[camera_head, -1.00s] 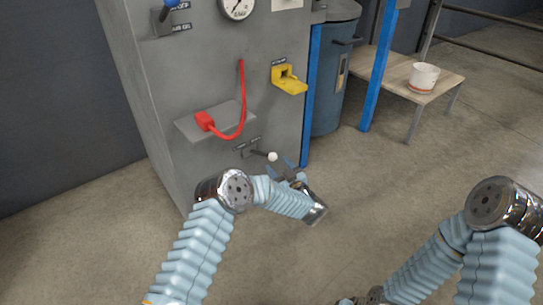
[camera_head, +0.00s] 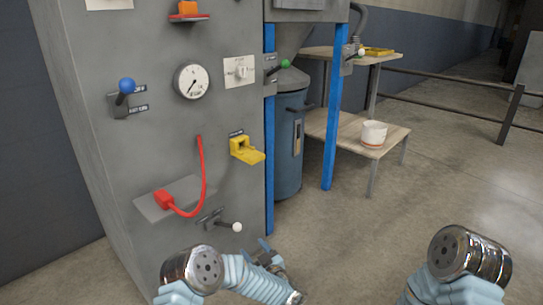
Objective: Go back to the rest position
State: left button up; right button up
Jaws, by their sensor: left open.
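My left gripper (camera_head: 268,254) is at the bottom of the head view, low in front of the grey cabinet (camera_head: 110,60). It is open, with nothing seen between its fingers. It is just below and right of the white-knobbed lever (camera_head: 237,227) and appears apart from it. My own forearm partly hides the gripper. Of my right arm, only the elbow and upper part show at the lower right; its gripper is out of view.
The cabinet carries a blue-knobbed lever (camera_head: 126,86), a gauge (camera_head: 192,81), a yellow part (camera_head: 246,150) and a red plug with cable (camera_head: 164,200). Right of it stand blue posts (camera_head: 334,110) and a low wooden bench (camera_head: 340,135) with a white pot (camera_head: 374,134).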

pick_arm(q)
jog(key=s+a+f+m+g+h, duration=0.1)
jog(key=s+f+m+g+h, duration=0.25)
jog(key=s+f+h, duration=0.4)
jog(key=s+a+f+m+g+h, duration=0.25)
jog(key=s+f+g+h, duration=0.25)
jog(key=s+f, duration=0.5)
jog(key=s+a+r+g, duration=0.15)
jog(key=s+g, duration=0.35)
jog(key=s, duration=1.2)
notch_tip(320, 180, up, 12)
jog(key=s+m+h+p, duration=0.1)
jog(key=p, duration=1.1)
jog(key=shift+s+d+r, duration=0.25)
jog(key=shift+s+d, duration=0.05)
jog(key=shift+d, duration=0.1)
jog(key=shift+g, duration=0.25)
